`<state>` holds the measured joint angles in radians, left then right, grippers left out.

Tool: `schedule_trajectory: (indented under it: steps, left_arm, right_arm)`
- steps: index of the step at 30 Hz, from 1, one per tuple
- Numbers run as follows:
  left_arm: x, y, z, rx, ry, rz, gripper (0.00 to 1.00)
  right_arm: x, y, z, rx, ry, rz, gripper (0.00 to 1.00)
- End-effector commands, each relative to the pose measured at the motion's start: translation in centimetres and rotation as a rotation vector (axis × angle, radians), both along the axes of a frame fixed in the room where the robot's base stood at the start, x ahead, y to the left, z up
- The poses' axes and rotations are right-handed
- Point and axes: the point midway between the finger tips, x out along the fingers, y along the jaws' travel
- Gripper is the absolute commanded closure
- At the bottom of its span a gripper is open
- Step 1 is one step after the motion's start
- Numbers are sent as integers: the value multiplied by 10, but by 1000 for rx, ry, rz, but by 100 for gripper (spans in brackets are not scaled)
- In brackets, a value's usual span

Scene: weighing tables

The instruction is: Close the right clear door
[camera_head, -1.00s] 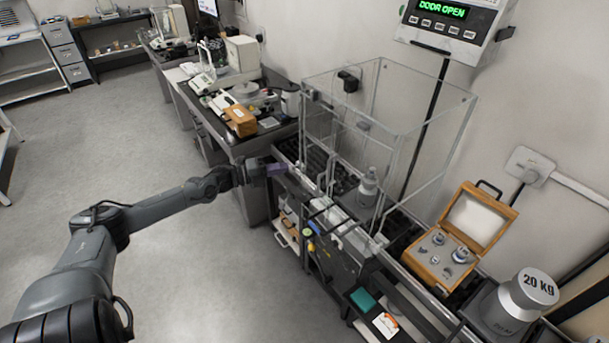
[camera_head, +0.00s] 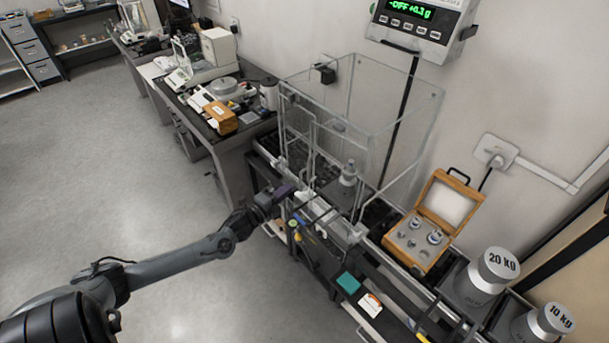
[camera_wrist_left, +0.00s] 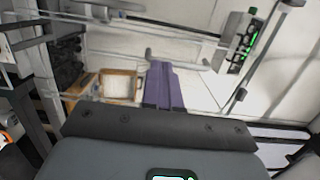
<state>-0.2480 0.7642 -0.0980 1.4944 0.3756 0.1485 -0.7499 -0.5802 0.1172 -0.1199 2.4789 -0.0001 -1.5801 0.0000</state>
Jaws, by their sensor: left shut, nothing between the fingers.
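The clear weighing enclosure (camera_head: 385,95) stands on the bench, with thin clear door panels (camera_head: 312,140) along its front. Where one panel ends and the other begins is hard to tell through the clear walls. A grey weight (camera_head: 348,174) stands inside. The wall display (camera_head: 408,10) reads "-DIFF +0.3 g" in green. My left gripper (camera_head: 287,190) is shut and empty, with purple fingertips just in front of the lower front of the enclosure. Contact with a panel cannot be told. The shut purple fingers (camera_wrist_left: 164,85) also show in the left wrist view. My right gripper is out of view.
An open wooden weight box (camera_head: 418,240) and large 20 kg (camera_head: 490,275) and 10 kg (camera_head: 545,322) weights stand right of the enclosure. A side bench with a small brown box (camera_head: 221,118) is at left. The floor at left is clear.

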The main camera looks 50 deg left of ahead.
Motion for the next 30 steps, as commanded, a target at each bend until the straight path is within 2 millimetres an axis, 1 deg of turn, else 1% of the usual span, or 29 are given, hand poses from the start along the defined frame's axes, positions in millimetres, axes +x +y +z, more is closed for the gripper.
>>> schedule_trajectory:
  steps: [1,6,9,15,21,30]
  left_arm:
    - [10,2,2,1,-4,2,100]
    - [39,6,2,1,-4,2,100]
    - [55,8,2,0,-4,2,100]
    - [79,11,2,-1,-3,1,100]
    - [92,13,0,0,0,0,100]
    - [96,14,0,1,0,-1,100]
  right_arm:
    - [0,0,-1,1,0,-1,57]
    - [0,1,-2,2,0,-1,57]
    - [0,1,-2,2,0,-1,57]
    - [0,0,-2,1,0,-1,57]
    - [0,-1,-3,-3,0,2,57]
    - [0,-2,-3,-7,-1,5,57]
